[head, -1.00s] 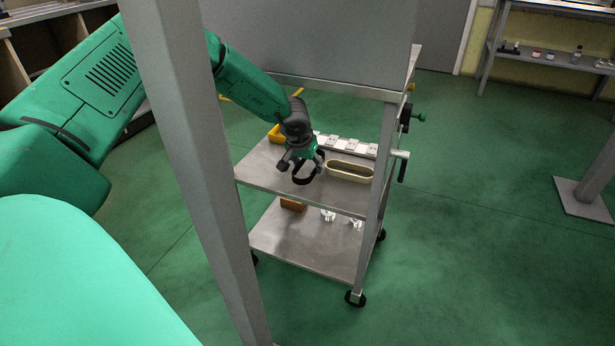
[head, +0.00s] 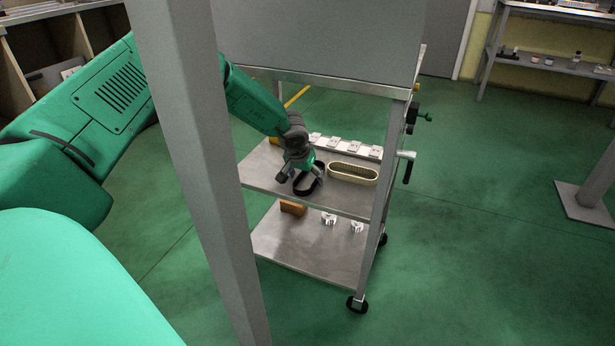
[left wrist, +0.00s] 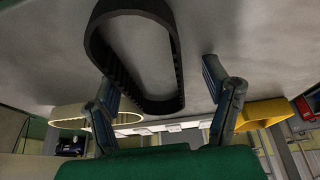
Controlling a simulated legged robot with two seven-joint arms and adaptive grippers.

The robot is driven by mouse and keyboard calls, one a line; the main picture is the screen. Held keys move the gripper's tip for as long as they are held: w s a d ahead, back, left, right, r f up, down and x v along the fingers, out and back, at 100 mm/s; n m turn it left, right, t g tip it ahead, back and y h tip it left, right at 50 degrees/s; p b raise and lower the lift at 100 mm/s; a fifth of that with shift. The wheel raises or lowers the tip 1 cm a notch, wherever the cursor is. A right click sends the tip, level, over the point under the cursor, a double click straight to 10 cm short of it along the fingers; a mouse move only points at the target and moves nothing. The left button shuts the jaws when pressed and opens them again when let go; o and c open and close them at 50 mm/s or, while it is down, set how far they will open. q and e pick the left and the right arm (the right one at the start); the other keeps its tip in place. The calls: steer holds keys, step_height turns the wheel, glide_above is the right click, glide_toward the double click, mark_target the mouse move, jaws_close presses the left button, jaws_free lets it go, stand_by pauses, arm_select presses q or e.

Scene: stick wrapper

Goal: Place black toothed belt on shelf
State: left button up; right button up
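The black toothed belt (head: 319,186) is a closed oval loop at the middle shelf (head: 262,172) of a metal cart. In the left wrist view the belt (left wrist: 97,42) appears against the grey shelf surface, its teeth showing on the inner side. My left gripper (head: 299,174) is low over this shelf, right beside the belt. In the left wrist view its two fingers (left wrist: 160,85) stand wide apart, with part of the belt between and beyond them. The left finger looks close to the belt; whether it touches cannot be told. My right gripper is in neither view.
A yellow bin (left wrist: 265,113) shows in the wrist view. The lower shelf (head: 300,247) holds a brown block (head: 293,208) and white parts. A grey post (head: 195,170) crosses the foreground.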

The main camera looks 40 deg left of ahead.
arm_select(q)
steer(key=shift+a+f, duration=0.15)
steer(key=shift+a, duration=0.05)
steer(key=shift+d, duration=0.3)
steer(key=shift+a+r, duration=0.1)
steer(key=shift+r, duration=0.3)
steer(key=p+v, duration=0.3)
steer(key=v, duration=0.2)
steer(key=shift+r, duration=0.35)
steer(key=s+d+p, duration=0.2)
steer(key=s+d, duration=0.1)
steer(key=s, duration=0.8)
steer(key=shift+s+d+f, duration=0.25)
steer(key=shift+f, duration=0.1)
